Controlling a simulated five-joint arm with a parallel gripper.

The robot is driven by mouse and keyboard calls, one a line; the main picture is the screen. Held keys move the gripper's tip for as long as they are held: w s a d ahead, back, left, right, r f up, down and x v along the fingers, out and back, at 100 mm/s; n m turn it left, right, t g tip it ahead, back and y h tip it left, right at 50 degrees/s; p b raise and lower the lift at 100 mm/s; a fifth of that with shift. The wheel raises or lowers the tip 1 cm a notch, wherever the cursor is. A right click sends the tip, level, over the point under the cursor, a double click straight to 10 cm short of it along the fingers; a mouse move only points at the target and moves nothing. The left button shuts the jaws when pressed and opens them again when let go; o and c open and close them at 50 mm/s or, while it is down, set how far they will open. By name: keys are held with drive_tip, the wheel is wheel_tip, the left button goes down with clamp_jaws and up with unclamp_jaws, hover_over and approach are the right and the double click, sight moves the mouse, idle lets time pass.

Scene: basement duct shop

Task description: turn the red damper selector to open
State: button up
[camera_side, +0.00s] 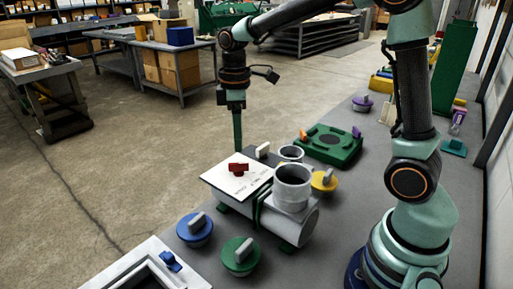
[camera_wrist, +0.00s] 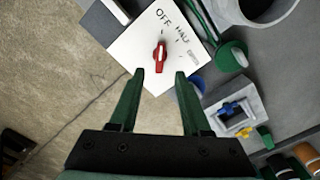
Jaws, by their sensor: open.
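The red damper selector (camera_side: 238,169) sits on a white plate (camera_side: 222,183) fixed to a grey duct. In the wrist view the selector (camera_wrist: 160,57) is a red handle with a pale line, its upper end towards the word OFF. HALF is to the right of OFF, and a third, boxed label farther right is too small to read. My gripper (camera_wrist: 159,74) is open, one green finger to each side of the handle's lower end in the picture. In the side view my gripper (camera_side: 238,150) points down just above the selector, its fingers overlapping. Contact cannot be told.
Grey collars (camera_side: 292,187) rise from the duct right of the plate. Blue (camera_side: 195,230), green (camera_side: 240,256) and yellow (camera_side: 324,181) knobs stand around it. A green fixture (camera_side: 330,145) lies behind. A white-framed box (camera_side: 150,268) is at the front left.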

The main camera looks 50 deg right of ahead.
sight(239, 163)
wheel_tip(239, 163, down, 7)
drive_tip(key=shift+r, duration=0.15)
clamp_jaws()
